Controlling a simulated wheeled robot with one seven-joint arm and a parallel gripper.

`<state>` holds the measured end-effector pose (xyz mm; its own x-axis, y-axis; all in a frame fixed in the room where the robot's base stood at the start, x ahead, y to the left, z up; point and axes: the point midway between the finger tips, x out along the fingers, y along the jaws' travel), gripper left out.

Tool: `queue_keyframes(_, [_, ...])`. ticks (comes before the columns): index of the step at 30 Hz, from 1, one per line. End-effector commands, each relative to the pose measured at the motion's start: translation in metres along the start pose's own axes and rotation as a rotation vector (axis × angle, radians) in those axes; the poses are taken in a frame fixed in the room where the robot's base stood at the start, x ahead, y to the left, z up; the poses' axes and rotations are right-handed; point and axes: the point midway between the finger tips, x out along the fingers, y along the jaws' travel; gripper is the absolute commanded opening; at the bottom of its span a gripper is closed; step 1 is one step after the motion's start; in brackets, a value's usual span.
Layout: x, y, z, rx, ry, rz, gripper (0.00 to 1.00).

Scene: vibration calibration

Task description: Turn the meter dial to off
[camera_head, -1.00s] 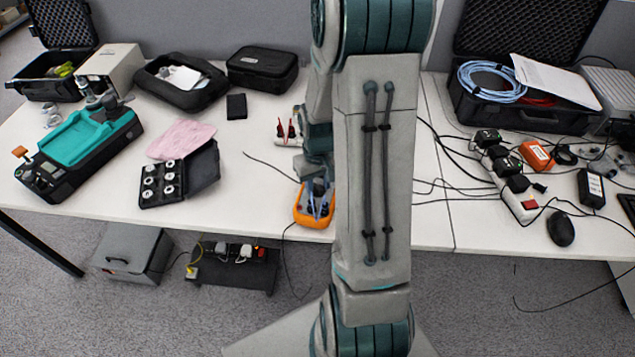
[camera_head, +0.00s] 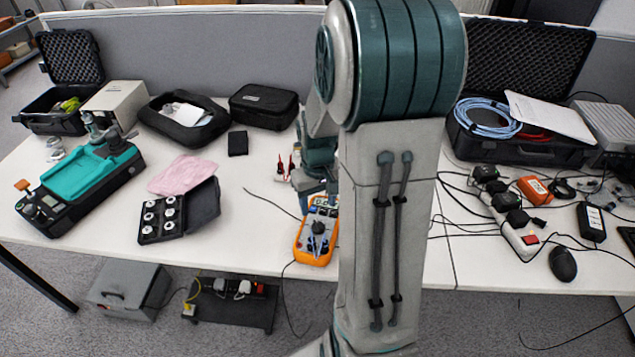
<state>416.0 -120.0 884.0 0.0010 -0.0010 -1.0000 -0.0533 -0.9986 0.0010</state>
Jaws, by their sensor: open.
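The meter (camera_head: 304,254) is an orange-cased multimeter lying on the white table near its front edge, left of my upright arm. Its display and a dark round dial (camera_head: 318,228) show, but the dial's pointer setting is too small to read. My gripper (camera_head: 316,188) is at the far end of the meter, partly hidden behind my arm. It is open, with nothing seen in it. Its fingertips are hard to make out, and I cannot tell whether they touch the meter.
Red test probes (camera_head: 285,166) lie just behind the meter, and a thin black cable runs beside it. A pink cloth (camera_head: 181,174) and an open black case of weights (camera_head: 160,235) lie to the left. A power strip (camera_head: 517,238) with plugs is to the right.

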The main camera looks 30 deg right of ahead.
Motion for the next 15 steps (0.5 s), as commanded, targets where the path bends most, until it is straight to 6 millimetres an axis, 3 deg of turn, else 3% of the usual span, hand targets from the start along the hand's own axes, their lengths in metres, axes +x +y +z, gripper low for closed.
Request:
queue_keyframes(1, [-0.014,0.0,-0.001,0.0,0.007,0.002,0.54])
queue_keyframes(6, [-0.045,0.0,-0.001,0.0,0.004,0.001,0.54])
queue_keyframes(15, [-0.065,0.0,-0.001,-0.001,0.0,0.0,0.54])
